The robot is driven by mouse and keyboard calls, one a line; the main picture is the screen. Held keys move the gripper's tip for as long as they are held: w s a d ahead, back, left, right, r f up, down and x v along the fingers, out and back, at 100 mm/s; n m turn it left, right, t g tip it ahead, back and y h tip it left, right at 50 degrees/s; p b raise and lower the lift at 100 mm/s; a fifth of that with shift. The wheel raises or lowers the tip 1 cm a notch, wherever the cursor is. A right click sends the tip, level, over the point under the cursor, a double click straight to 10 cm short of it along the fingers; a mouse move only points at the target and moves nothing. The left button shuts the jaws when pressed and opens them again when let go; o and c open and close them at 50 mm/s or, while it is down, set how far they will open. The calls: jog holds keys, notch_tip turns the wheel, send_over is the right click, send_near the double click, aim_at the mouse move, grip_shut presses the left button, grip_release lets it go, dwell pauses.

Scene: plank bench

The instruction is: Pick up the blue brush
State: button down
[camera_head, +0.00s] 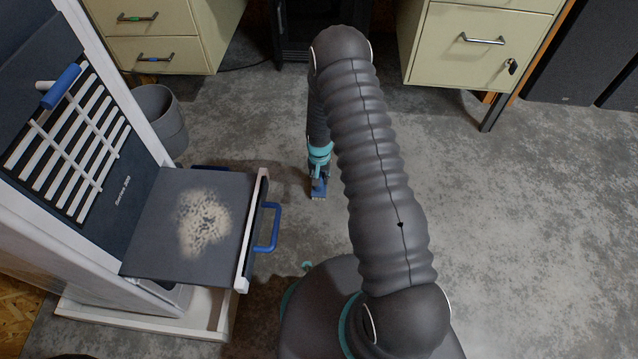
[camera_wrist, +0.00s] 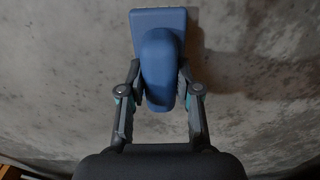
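The blue brush (camera_wrist: 160,58) shows in the wrist view, with a flat rectangular head at the top and a rounded handle pointing toward me. My gripper (camera_wrist: 160,92) has one finger on each side of the handle, and both pads appear to press against it. In the head view my gripper (camera_head: 318,178) hangs straight down over the concrete floor, right of the grey tray. The brush (camera_head: 318,191) is only a small blue patch there, mostly hidden by the fingers. Its height above the floor is hard to tell.
A white and dark machine with a pulled-out grey tray (camera_head: 150,245) stands at left, pale grains on the tray. A grey bin (camera_head: 160,118) is behind it. Cream drawer cabinets (camera_head: 470,60) stand at the back. The floor (camera_head: 530,220) at right is clear.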

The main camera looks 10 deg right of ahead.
jog(key=shift+r, duration=0.15)
notch_tip(320, 180, up, 4)
jog(key=shift+d+r+p, duration=0.15)
jog(key=shift+r+p, duration=0.1)
jog(key=shift+p, duration=0.1)
jog(key=d+r, duration=0.6)
jog(key=d, duration=0.5)
jog(key=shift+d+r+p, duration=0.15)
jog(key=shift+d+p, duration=0.05)
jog(key=shift+p, duration=0.2)
jog(key=shift+s, duration=0.1)
